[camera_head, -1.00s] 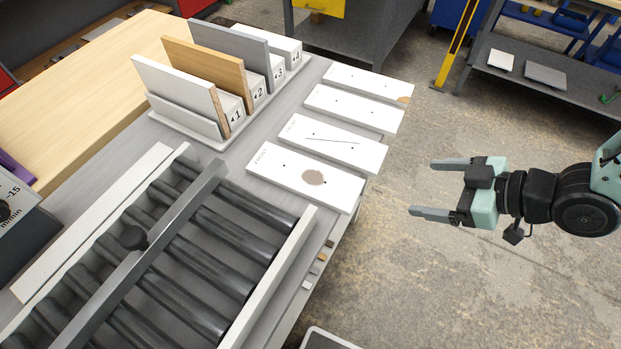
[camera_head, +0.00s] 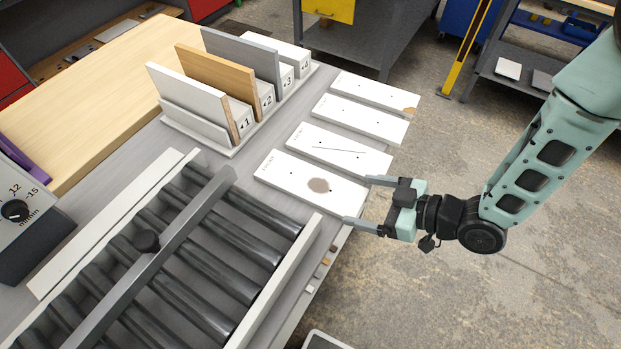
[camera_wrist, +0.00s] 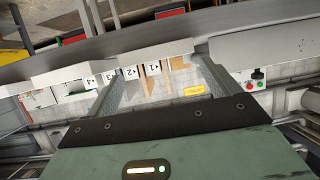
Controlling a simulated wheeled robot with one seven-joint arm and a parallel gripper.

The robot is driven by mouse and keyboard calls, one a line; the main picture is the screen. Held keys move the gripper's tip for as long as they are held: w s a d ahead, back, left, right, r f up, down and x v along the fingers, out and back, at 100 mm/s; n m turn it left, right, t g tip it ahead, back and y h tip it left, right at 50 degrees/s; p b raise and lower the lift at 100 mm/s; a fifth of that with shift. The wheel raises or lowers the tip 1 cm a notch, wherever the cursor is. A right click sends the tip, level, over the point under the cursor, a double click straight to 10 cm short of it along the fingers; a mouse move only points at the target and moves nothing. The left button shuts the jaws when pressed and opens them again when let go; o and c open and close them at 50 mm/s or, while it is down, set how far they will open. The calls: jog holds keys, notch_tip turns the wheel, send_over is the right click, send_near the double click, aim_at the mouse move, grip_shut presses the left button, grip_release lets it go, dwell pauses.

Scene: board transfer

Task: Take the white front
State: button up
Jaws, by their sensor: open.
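A white upright front (camera_head: 190,96) stands in slot 1 of the rack, nearest in its row. Several flat white fronts lie side by side along the table's right edge. The nearest flat front (camera_head: 291,187) has a brown round stain, the second (camera_head: 324,146) a dark scratch line, the third (camera_head: 362,118) no clear mark, and the farthest (camera_head: 370,92) a brown corner. My gripper (camera_head: 360,201) is open and empty, its fingertips at the right end of the stained front. Whether they touch or straddle it I cannot tell. The wrist view shows both fingers pointing toward the table side.
The numbered rack (camera_head: 225,153) also holds a wooden board (camera_head: 215,77) and a grey board (camera_head: 242,56). A roller conveyor (camera_head: 200,262) with a dark bar across it fills the near table. A control box (camera_head: 25,215) stands at the left. Open floor lies right of the table.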

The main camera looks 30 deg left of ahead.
aim_at(335, 193)
jog(key=p+x, duration=0.1)
jog(key=x, duration=0.1)
jog(key=p+x, duration=0.1)
jog(key=x, duration=0.1)
jog(key=shift+a+r, duration=0.1)
jog(key=shift+a, duration=0.35)
jog(key=shift+a+f, duration=0.2)
jog(key=shift+a, duration=0.15)
jog(key=shift+c, duration=0.3)
jog(key=c, duration=0.8)
